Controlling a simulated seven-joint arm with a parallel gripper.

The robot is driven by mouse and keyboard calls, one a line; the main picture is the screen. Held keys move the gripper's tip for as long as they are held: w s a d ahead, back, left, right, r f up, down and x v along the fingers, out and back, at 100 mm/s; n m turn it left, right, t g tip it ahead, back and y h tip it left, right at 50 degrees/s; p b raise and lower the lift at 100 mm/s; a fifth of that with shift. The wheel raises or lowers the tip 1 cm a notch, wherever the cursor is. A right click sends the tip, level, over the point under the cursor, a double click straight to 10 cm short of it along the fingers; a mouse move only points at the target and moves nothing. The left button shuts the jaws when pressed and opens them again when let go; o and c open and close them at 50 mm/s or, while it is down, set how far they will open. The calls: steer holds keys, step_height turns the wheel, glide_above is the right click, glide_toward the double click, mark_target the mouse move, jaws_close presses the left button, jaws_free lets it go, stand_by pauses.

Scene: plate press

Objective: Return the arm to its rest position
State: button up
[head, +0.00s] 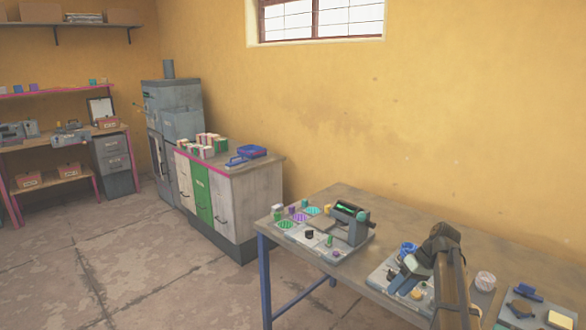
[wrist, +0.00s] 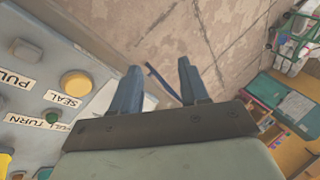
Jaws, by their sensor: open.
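My gripper (wrist: 158,68) is open in the wrist view. Its two blue-grey fingers stand apart with nothing between them, and the floor shows beyond. In the head view my arm reaches over the right part of the workbench (head: 345,205), and my gripper (head: 401,277) hangs over a light control panel (head: 375,280). In the wrist view the panel (wrist: 30,75) lies to the left of the fingers, with a yellow button (wrist: 76,83) by a SEAL label and a small green knob (wrist: 52,118). The arm hides part of the panel in the head view.
A press-like machine (head: 347,222) stands on a board with coloured discs, left of my arm. A cabinet (head: 240,195) stands farther back. Open floor lies left of the bench.

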steer(key=s+a+f+m+g+h, duration=0.1)
steer(key=s+a+f, duration=0.35)
steer(key=f, duration=0.55)
steer(key=s+a+f+m+g, duration=0.1)
steer(key=s+a+f, duration=0.2)
steer(key=s+f, duration=0.55)
steer(key=s+a+f+m+g+h, duration=0.1)
steer(key=s+a+f+g, duration=0.2)
steer(key=f, duration=1)
steer(key=s+a+f+h, duration=0.1)
steer(key=s+f, duration=0.4)
steer(key=s, duration=0.4)
steer(key=s+a+f+g+h, duration=0.1)
steer(key=s+f, duration=0.4)
steer(key=s, duration=0.5)
steer(key=s+a+f+h, duration=0.2)
steer(key=s+f, duration=0.3)
steer(key=s, duration=0.4)
steer(key=shift+s+a+f+m+g, duration=0.15)
steer(key=shift+s+f+m+g, duration=0.15)
steer(key=shift+m+g, duration=0.1)
steer(key=shift+o, duration=0.2)
steer(key=shift+r, duration=0.1)
